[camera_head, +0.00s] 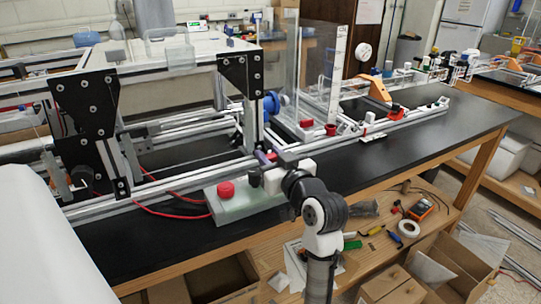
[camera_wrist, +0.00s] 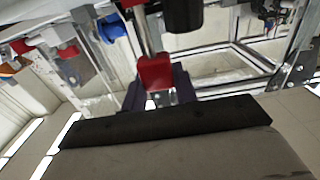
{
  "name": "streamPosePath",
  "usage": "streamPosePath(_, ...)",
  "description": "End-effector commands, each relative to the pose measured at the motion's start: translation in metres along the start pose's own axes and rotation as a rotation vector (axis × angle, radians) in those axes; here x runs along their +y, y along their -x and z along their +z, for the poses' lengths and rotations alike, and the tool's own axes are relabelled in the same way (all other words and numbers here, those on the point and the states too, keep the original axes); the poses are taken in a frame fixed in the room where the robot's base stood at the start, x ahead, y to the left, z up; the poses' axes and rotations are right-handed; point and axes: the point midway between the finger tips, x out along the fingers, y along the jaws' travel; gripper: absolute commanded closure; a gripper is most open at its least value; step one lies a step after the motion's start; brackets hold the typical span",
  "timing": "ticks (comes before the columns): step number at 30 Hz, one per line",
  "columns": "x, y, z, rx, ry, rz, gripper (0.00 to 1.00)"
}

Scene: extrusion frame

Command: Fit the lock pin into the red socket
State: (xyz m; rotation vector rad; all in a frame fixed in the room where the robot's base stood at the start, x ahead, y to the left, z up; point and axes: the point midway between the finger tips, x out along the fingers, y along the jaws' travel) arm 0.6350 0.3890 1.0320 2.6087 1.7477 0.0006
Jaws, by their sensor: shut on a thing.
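My gripper (camera_wrist: 158,98) has dark purple fingers, shut on a red block with a metal rod, which looks like the lock pin (camera_wrist: 155,72). The rod runs away from the fingers. In the head view my gripper (camera_head: 265,157) is beside the frame's front upright, above the bench, and the held piece is too small to make out. A small red piece (camera_head: 331,129) by the rail to the right may be the red socket; I cannot tell for sure. A red piece also shows at the left of the wrist view (camera_wrist: 68,51), apart from my fingers.
A pale box with a red button (camera_head: 226,190) stands on the black bench (camera_head: 400,147) below my arm. A blue knob (camera_head: 272,104) and clear panels stand behind. Aluminium rails (camera_head: 380,126) run right. Red cable lies at the left; tools lie on the lower shelf.

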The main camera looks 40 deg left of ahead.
Motion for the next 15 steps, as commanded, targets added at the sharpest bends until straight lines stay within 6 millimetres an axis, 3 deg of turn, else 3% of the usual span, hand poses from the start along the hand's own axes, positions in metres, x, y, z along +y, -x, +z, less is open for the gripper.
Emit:
streamPosePath(4, -0.0001, 0.0, 0.0047, 0.0, 0.0, 0.0, 0.94)
streamPosePath(5, -0.0001, 0.0, 0.0037, 0.001, 0.0, 0.0, 0.69)
streamPosePath(10, -0.0001, 0.0, 0.0033, 0.0, 0.0, 0.0, 0.47)
streamPosePath(15, -0.0001, 0.0, 0.0033, 0.0, 0.0, 0.0, 0.46)
